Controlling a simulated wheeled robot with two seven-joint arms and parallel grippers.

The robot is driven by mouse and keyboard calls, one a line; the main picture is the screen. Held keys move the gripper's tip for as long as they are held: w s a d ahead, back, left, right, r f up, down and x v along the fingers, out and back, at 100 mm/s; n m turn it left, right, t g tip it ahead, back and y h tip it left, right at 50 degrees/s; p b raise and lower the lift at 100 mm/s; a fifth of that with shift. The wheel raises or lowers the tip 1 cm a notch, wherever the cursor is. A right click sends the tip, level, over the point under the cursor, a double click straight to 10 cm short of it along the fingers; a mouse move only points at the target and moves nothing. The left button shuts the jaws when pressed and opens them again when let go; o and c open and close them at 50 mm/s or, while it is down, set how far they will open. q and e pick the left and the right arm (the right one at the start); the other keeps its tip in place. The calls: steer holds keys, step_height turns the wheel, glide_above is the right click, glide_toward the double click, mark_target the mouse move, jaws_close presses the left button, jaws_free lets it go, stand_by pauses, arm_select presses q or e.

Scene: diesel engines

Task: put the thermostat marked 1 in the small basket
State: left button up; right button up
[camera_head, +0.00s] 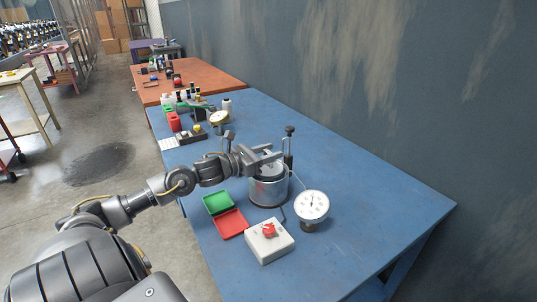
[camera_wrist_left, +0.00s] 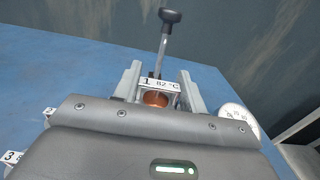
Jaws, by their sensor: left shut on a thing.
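My left gripper (camera_head: 274,155) reaches in from the left, over the metal pot (camera_head: 268,190) on the blue table. In the left wrist view its two fingers are shut on the thermostat (camera_wrist_left: 155,99), which has a copper-coloured round part and a white tag reading "1 82 °C". A rod with a black knob (camera_wrist_left: 170,16) stands just beyond the fingers; the same black knob (camera_head: 290,129) shows above the pot in the head view. The small basket cannot be made out clearly; the gripper and pot hide that area. My right gripper is not in view.
A white dial gauge (camera_head: 312,204) stands right of the pot. A white box with a red knob (camera_head: 269,241) is in front. A green tray (camera_head: 217,203) and a red tray (camera_head: 231,223) lie to the left. The table's right side is clear.

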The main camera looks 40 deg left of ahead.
arm_select(q)
steer(key=shift+f, duration=0.6)
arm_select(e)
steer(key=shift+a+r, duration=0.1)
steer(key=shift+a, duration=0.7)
